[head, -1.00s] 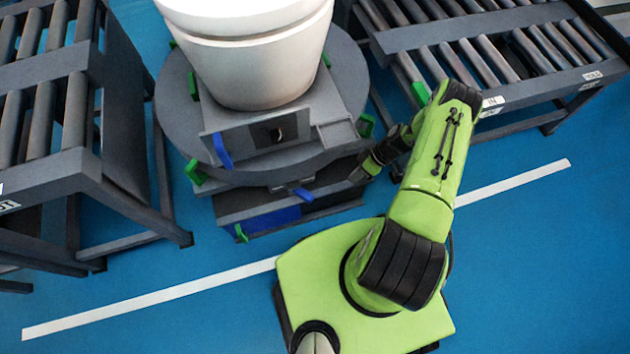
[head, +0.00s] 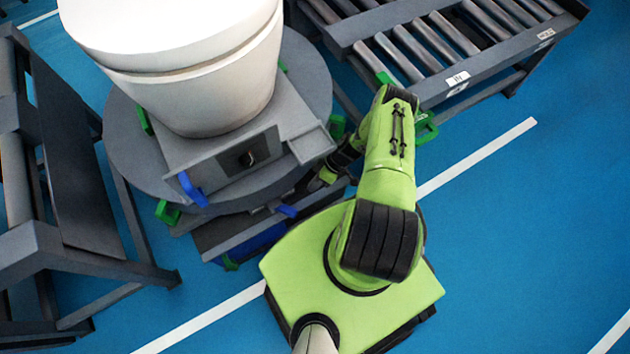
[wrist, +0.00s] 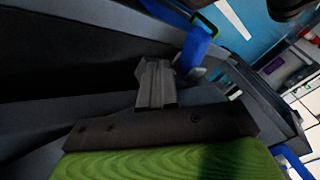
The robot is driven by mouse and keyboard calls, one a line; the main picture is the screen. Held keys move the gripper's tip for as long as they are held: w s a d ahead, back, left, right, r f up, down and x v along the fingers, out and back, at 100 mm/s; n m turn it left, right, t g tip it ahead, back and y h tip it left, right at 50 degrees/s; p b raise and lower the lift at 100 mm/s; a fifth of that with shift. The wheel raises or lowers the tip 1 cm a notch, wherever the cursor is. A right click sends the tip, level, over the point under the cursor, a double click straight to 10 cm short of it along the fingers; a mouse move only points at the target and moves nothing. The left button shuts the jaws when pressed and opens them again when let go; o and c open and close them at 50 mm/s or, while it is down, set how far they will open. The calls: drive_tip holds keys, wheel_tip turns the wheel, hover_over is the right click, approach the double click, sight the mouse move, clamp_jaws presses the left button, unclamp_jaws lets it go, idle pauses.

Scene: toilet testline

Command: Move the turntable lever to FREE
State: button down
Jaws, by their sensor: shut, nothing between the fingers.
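The grey round turntable (head: 118,150) carries a white toilet (head: 215,85) on a grey block. A blue lever (head: 192,188) hangs at the front left of the block. A second, smaller blue lever (head: 286,210) sticks out lower, under the turntable's front. I cannot read any lever label. My gripper (head: 318,184) is just right of the lower lever, partly dark against the turntable base. In the wrist view my gripper (wrist: 156,85) is shut and empty. A blue lever (wrist: 196,48) shows just beyond its fingertips to the right; contact is not clear.
Roller conveyors stand at the right (head: 450,50) and the left (head: 75,180) of the turntable. Several green handles (head: 168,212) sit around the turntable's edge. A dark base box (head: 225,232) lies under it. The blue floor (head: 520,240) at the right is open.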

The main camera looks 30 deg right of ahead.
sight(284, 209)
drive_tip(key=b+x, duration=0.1)
drive_tip(key=x, duration=0.5)
drive_tip(key=shift+s+r+b, duration=0.1)
drive_tip(key=shift+s+b, duration=0.1)
drive_tip(key=shift+b, duration=0.1)
drive_tip(key=shift+s+a+r, duration=0.2)
drive_tip(key=shift+s+a, duration=0.55)
drive_tip(key=shift+a, duration=0.3)
drive_tip(key=shift+s+a, duration=0.25)
drive_tip(key=shift+a, duration=0.1)
